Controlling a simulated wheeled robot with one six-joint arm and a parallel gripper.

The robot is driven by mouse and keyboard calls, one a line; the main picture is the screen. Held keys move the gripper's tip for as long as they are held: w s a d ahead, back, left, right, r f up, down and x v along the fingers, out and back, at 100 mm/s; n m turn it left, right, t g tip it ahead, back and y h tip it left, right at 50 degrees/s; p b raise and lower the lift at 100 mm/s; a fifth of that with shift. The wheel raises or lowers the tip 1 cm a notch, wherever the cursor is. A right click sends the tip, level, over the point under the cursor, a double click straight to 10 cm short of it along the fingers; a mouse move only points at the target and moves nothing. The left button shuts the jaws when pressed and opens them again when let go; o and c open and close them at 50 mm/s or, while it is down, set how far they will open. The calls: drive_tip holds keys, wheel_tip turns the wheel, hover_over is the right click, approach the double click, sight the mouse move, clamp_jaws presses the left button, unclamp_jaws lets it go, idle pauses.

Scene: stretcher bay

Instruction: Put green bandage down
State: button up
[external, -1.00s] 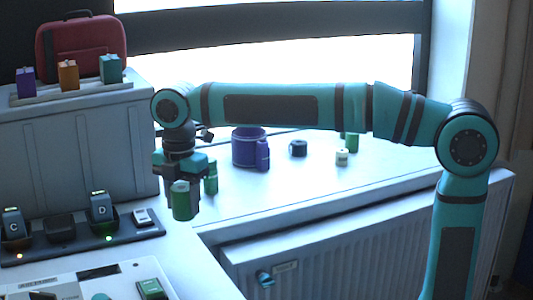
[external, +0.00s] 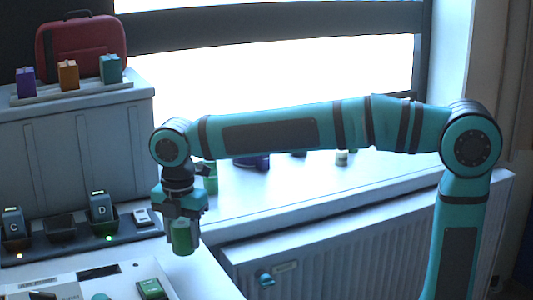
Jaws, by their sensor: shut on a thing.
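The green bandage (external: 182,238) is a small green cylinder in the external view. It is upright between the fingers of my gripper (external: 182,225), which is shut on it and points down. The bandage is in front of the charger strip's right end, over the pale worktop (external: 205,272). I cannot tell whether its lower end touches the surface.
A charger strip (external: 125,236) with dark devices stands to the left. Behind my arm are a green bottle (external: 210,178), a purple container (external: 250,162) and a small white-green jar (external: 341,158). Worktop right of the tray is clear.

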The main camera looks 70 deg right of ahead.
sight(189, 240)
drive_tip(key=shift+f, duration=1.65)
drive_tip(key=o, duration=1)
drive_tip(key=shift+f, duration=0.1)
wheel_tip(189, 240, up, 12)
drive_tip(key=shift+r, duration=0.15)
